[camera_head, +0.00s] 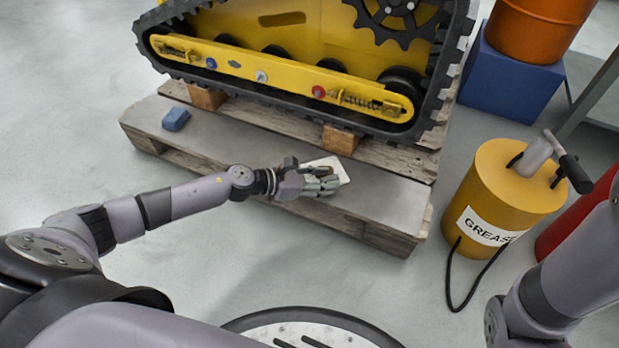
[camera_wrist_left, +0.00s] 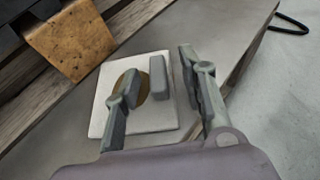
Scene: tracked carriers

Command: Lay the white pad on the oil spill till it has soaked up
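The white pad (camera_head: 332,166) lies flat on the grey top of the low wooden pallet, in front of the yellow tracked carrier. In the left wrist view the pad (camera_wrist_left: 148,121) shows a round brown patch (camera_wrist_left: 143,92) on its upper face and a small grey block (camera_wrist_left: 158,78) like a grip. No oil shows around the pad's visible edges; what lies under it is hidden. My left gripper (camera_head: 325,184) is over the pad. In the left wrist view its fingers (camera_wrist_left: 165,100) are spread apart, with the grey block between them and not clasped. My right gripper is out of view.
The carrier's track (camera_head: 280,95) rests on wooden blocks behind the pad. A blue block (camera_head: 175,119) lies at the pallet's left end. A yellow grease drum (camera_head: 495,190) with a black hose stands right of the pallet. Open floor (camera_head: 70,110) lies left.

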